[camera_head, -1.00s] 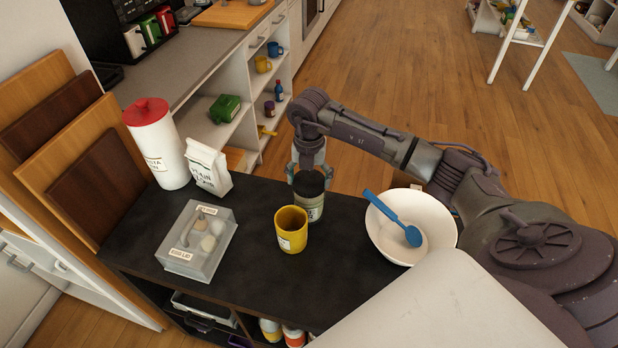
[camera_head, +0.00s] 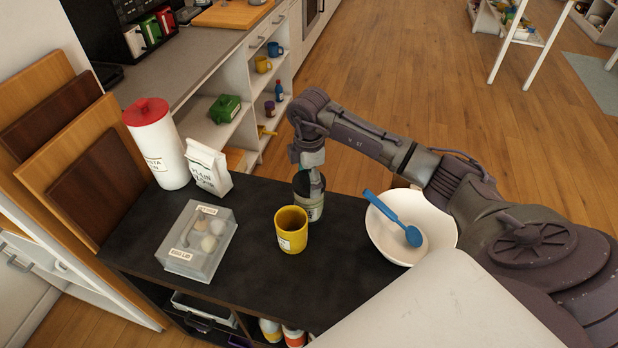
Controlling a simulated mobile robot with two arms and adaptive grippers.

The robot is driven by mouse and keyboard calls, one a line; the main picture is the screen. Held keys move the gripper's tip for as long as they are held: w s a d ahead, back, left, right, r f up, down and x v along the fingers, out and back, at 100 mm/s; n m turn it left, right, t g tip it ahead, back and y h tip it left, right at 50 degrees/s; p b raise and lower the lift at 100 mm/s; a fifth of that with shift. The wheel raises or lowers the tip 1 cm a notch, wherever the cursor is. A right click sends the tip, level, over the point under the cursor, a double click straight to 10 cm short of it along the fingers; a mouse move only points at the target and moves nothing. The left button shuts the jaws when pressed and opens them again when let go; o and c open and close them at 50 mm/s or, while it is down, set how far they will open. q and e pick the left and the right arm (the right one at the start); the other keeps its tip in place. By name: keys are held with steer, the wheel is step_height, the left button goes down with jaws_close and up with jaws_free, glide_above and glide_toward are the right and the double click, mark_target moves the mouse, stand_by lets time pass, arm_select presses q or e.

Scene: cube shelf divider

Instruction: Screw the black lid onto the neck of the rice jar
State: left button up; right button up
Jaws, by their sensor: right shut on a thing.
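The rice jar (camera_head: 313,210) stands upright on the dark tabletop, behind and slightly right of the yellow mug; its lower part shows pale with a label. The black lid (camera_head: 303,186) is at the top of the jar, partly hidden by my gripper. I cannot tell from here whether it is seated on the neck. My right gripper (camera_head: 314,182) points down over the jar and is shut on the black lid, one finger showing in front of it. My left gripper is not in view.
A yellow mug (camera_head: 291,232) stands close in front of the jar. A white bowl (camera_head: 434,222) with a blue spoon (camera_head: 397,220) is to the right. An egg box (camera_head: 182,262), a flour bag (camera_head: 208,168) and a red-lidded canister (camera_head: 158,150) are left. The dark tabletop (camera_head: 345,270) is clear in front.

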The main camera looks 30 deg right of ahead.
steer(key=shift+m, duration=1.1)
steer(key=o, duration=1.2)
